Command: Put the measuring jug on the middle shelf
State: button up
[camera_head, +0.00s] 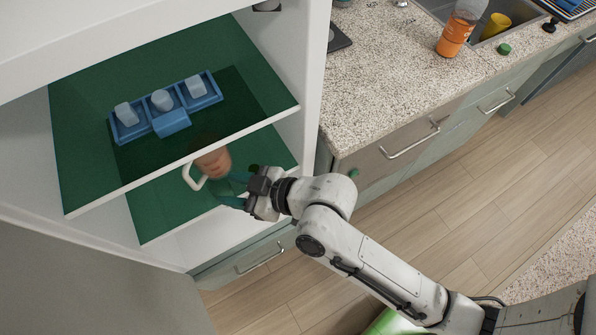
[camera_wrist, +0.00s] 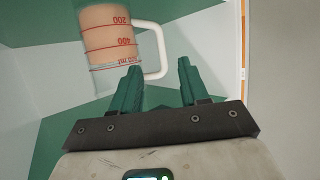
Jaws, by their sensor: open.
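The measuring jug (camera_head: 213,163) is a clear cup with brownish contents and a white handle. In the head view it is in the cabinet, partly behind the front edge of the upper green shelf (camera_head: 80,170) and over the lower green shelf (camera_head: 158,222). My gripper (camera_head: 232,190) is open at the cabinet front, just right of the jug. In the wrist view its green fingers (camera_wrist: 158,68) are apart and empty, with the handle just beyond the left one.
A blue tray (camera_head: 172,123) with several pale blocks sits on the upper shelf. The cabinet's white side wall (camera_head: 312,80) stands right of my gripper. A speckled counter (camera_head: 390,75) holds an orange bottle (camera_head: 458,30) by the sink. The lower shelf's front left looks clear.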

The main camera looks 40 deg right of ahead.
jog(key=s+d+f+m+g+h, duration=0.3)
jog(key=s+d+f+g, duration=0.1)
jog(key=s+d, duration=0.5)
jog(key=s+d+f+m+g+h, duration=0.3)
jog(key=s+d+g, duration=0.3)
jog(key=s+d, duration=0.4)
jog(key=shift+s+d+f+m+h, duration=0.15)
jog(key=shift+s+f+m+h, duration=0.3)
jog(key=shift+m+h, duration=0.2)
